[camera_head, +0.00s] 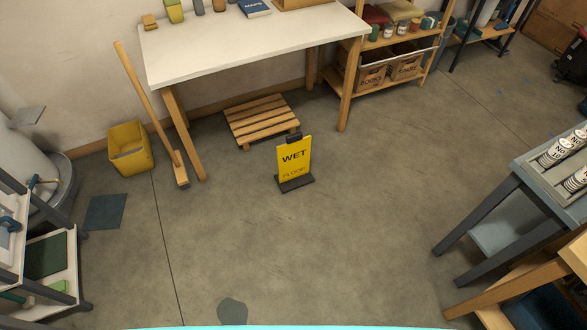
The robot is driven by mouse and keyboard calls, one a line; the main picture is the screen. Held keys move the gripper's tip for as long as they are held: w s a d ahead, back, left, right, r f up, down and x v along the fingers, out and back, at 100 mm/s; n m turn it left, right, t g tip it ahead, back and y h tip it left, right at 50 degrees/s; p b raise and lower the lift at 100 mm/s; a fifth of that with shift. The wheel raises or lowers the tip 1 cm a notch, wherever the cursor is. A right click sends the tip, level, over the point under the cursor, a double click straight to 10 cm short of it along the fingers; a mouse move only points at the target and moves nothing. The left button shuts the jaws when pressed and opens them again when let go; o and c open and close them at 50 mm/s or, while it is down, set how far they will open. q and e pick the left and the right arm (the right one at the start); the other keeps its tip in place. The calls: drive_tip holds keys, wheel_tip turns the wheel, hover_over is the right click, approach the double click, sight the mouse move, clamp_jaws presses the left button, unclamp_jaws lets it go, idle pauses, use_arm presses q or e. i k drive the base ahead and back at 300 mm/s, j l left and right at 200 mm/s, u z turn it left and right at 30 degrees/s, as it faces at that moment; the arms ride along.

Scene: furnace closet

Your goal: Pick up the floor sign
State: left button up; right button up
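A yellow floor sign (294,162) with the words "WET FLOOR" stands upright on the concrete floor, near the middle of the head view. It has a dark handle on top and a dark flat base. No gripper shows in the head view, and nothing is touching the sign.
A wooden pallet (262,121) lies just behind the sign, by a white-topped table (240,47). A broom (148,105) leans on the table beside a yellow bucket (131,148). A grey table (510,190) stands at right, shelves (45,255) at left. The floor in front is mostly clear.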

sight(292, 157)
drive_tip(key=i+u, duration=0.15)
drive_tip(key=i, duration=0.4)
drive_tip(key=i+l+u, duration=0.15)
drive_tip(key=i, duration=0.4)
